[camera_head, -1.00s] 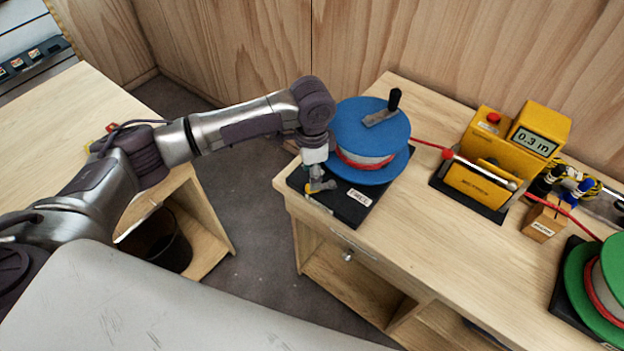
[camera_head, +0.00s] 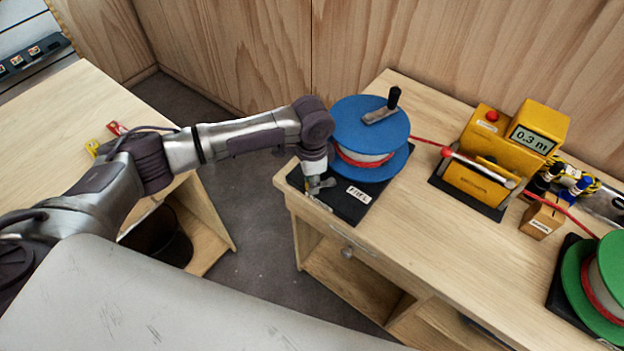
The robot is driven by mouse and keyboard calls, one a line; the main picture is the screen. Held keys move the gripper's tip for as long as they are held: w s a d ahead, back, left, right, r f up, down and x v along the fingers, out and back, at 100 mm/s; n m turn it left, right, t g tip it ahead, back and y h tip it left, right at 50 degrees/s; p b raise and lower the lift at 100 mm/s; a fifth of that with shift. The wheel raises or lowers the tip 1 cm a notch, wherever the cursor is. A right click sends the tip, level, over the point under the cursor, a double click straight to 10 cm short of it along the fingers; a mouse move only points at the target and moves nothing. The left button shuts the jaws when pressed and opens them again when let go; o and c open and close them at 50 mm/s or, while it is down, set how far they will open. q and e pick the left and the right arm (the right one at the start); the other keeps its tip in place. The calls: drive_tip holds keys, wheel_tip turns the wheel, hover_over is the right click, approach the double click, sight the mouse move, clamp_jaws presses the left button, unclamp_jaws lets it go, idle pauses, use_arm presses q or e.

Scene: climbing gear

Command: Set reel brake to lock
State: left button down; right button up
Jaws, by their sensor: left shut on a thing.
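The blue reel (camera_head: 369,126) stands on a black base plate (camera_head: 350,208) on the wooden bench. A black crank handle sits on its top, and red cord is wound on its white core. A white label (camera_head: 359,194) lies on the plate; its lettering looks like "FREE", but is blurred. My left gripper (camera_head: 318,187) points down at the plate's left part, in front of the reel. It is shut on a small grey part that looks like the brake lever, mostly hidden by the fingers. My right gripper is out of view.
Red cord runs right from the reel to a yellow meter (camera_head: 500,152) reading 0.3 m. Further right are a small wooden block (camera_head: 541,217) and a green reel (camera_head: 600,285). Bare bench lies in front of the meter. A second bench (camera_head: 60,140) stands at left.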

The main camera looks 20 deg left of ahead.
use_arm(q)
drive_tip(key=shift+w+a+r+m, duration=0.1)
drive_tip(key=shift+w+m, duration=0.1)
drive_tip(key=shift+m, duration=0.3)
drive_tip(key=shift+w+m+p, duration=0.1)
drive_tip(key=shift+m+p, duration=0.2)
drive_tip(key=c, duration=1)
unclamp_jaws()
drive_tip(key=shift+o, duration=0.2)
drive_tip(key=shift+a, duration=0.1)
wheel_tip(320, 180, up, 12)
